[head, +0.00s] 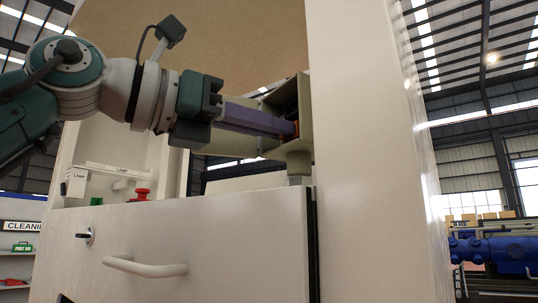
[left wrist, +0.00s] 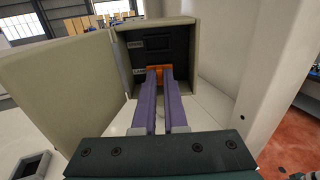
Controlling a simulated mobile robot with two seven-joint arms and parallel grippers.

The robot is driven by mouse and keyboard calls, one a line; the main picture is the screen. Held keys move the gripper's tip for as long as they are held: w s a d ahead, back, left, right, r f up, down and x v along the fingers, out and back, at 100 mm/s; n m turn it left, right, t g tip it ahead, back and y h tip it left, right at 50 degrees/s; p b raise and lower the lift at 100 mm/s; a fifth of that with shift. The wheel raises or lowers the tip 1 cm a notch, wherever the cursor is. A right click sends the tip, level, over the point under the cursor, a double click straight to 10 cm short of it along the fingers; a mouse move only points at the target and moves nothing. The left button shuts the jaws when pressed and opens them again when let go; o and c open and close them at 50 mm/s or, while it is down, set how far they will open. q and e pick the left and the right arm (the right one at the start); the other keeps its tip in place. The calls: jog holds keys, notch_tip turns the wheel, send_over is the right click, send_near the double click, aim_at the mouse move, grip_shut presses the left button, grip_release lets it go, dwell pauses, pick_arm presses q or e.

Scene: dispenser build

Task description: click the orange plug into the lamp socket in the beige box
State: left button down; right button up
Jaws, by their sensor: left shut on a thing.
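My left gripper (head: 294,128) reaches from the left into the open beige box (head: 304,98) in the head view. In the left wrist view its long purple fingers (left wrist: 160,75) are closed on the orange plug (left wrist: 156,71), which is in front of the dark panel (left wrist: 158,48) inside the beige box (left wrist: 194,50). A sliver of the orange plug also shows at the fingertips in the head view (head: 296,129). The panel has a dark recess above the plug and small pale labels. The plug's front end is hidden, so I cannot tell whether it is in a socket. My right gripper is not in view.
The box's open door (left wrist: 68,85) stands at the left in the left wrist view. A white cabinet (head: 200,235) with a handle lies below my arm, with a red button (head: 140,194) on its ledge. A tall pale post (head: 365,150) stands right of the box.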

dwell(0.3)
pick_arm(q)
jog(key=shift+c, duration=2.1)
grip_release()
jog(key=shift+a, duration=0.1)
